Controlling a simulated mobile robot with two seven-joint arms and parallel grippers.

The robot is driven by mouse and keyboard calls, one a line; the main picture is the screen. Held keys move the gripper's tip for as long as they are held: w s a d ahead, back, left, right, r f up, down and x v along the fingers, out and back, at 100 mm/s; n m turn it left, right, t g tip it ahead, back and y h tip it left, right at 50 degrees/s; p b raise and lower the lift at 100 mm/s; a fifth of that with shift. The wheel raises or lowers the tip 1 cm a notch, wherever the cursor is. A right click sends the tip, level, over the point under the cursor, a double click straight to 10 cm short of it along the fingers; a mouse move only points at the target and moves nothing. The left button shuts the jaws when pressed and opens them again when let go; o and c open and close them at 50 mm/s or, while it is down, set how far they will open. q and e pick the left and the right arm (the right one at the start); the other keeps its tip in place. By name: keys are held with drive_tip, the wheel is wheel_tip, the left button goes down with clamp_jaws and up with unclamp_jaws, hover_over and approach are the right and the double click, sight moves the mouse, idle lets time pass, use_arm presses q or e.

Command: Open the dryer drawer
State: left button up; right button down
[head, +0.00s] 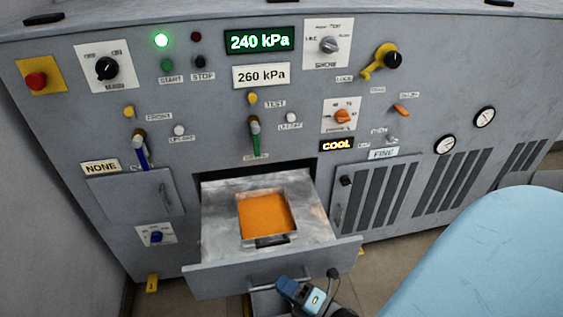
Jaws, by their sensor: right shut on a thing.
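The dryer drawer (222,282) is pulled well out of the grey cabinet, below the middle of the panel. Its metal inside (222,205) shows, with a square pan (267,243) of orange material lying in it. A bar handle (262,287) runs across the drawer front. My right gripper (290,286) is at this handle, in front of the drawer, and is shut on it. The gripper hides part of the bar. My left gripper is not in view.
A small closed door (138,196) is left of the drawer, and a louvred door (376,196) with a dark knob is right of it. The panel above carries knobs, levers, lamps and a green 240 kPa display (259,41). Floor shows below the cabinet.

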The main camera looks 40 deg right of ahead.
drive_tip(key=shift+s+a, duration=0.35)
drive_tip(key=shift+s, duration=0.25)
drive_tip(key=c, duration=1.1)
unclamp_jaws()
use_arm(q)
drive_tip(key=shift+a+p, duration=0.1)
drive_tip(key=shift+p, duration=0.45)
use_arm(e)
drive_tip(key=v, duration=1.3)
drive_tip(key=shift+s+f, duration=0.1)
drive_tip(key=shift+s, duration=0.3)
